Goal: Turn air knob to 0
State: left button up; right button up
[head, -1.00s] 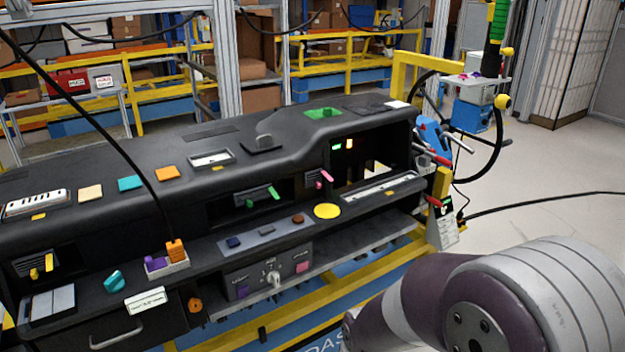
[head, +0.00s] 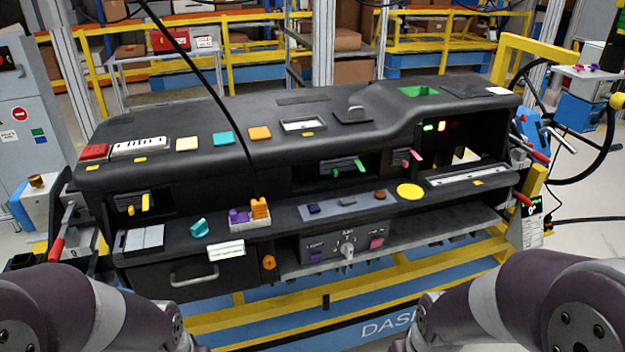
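The air knob appears to be the light grey knob (head: 346,251) on the small grey control panel (head: 330,245) at the lower front of the black dashboard. Its pointed grip hangs downward from a dial with small markings, which are too small to read. A purple button (head: 317,257) sits left of it and a pink button (head: 376,243) right of it. My two arms show at the lower left and lower right corners, both apart from the dashboard. Neither gripper is in view.
The black dashboard (head: 230,115) spans the view on a yellow and blue frame (head: 240,312). An orange knob (head: 269,262), a teal knob (head: 198,227) and a drawer handle (head: 193,276) lie left of the panel. A black cable hangs in front. The space before the panel is clear.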

aim_at(346, 249)
jog(key=l, duration=0.55)
jog(key=i+l, duration=0.15)
jog(key=l, duration=0.9)
